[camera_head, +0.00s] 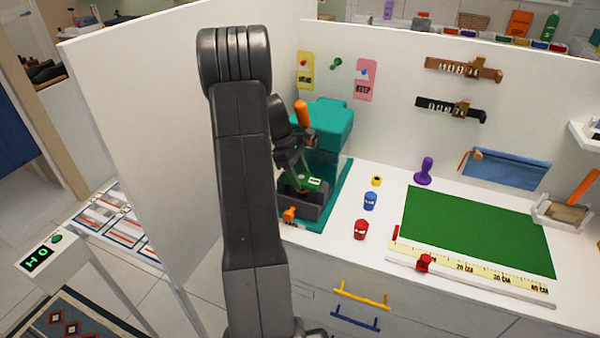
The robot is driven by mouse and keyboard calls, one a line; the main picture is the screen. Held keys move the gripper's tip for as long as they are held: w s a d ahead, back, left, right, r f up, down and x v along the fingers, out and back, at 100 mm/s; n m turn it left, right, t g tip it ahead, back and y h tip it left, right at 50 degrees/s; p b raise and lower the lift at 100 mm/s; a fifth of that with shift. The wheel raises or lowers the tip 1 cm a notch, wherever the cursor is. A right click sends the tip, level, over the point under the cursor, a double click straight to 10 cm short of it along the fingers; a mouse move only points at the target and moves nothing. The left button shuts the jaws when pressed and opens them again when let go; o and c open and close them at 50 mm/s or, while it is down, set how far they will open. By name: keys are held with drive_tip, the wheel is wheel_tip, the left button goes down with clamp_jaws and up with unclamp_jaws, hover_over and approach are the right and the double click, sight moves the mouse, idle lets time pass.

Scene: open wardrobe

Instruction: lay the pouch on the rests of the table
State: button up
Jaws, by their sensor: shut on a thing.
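My dark arm stands in front of the left part of the view, and its wrist hangs down behind it. My gripper (293,165) is at the front of a teal machine (328,122) with an orange handle (302,113). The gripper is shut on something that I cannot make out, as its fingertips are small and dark. A small green piece with a white label (312,182) shows beside them. I cannot identify the pouch for certain. A low table with striped bars across it (105,220), perhaps the rests, stands at left beyond a white partition.
The white partition (150,130) stands between the low table and the white worktop (385,215). A green mat (478,230), blue jar (371,201), red jar (361,229) and purple stamp (425,171) are on the worktop. A blue flat piece (510,169) is at the back wall.

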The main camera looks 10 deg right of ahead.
drive_tip(key=shift+f, duration=0.35)
idle(0.6)
drive_tip(key=o, duration=1.5)
